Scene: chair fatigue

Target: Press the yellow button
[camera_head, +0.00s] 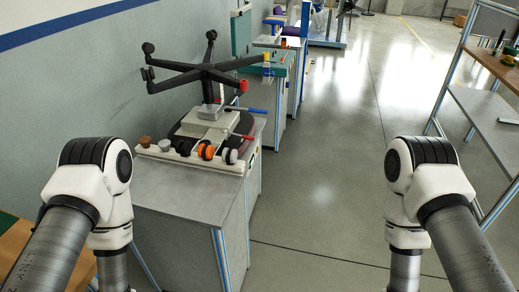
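No clearly recognisable yellow button shows. A small yellow item (267,57) stands on the teal workstation behind the near grey cabinet (195,192); it is too small to tell whether it is a button. On the near cabinet stands a test fixture with an upturned black five-star chair base (204,72). A white strip at its front bears several round knobs or wheels, among them an orange one (206,151) and a brown one (145,142). Both my arms come in from the lower corners and bend down out of the picture. Neither gripper shows.
A blue-handled lever (252,110) and a red-handled lever (243,135) stick out right of the fixture. More workstations line the left wall. A shelf rack (484,112) stands at the right. The grey floor (325,190) between them is clear.

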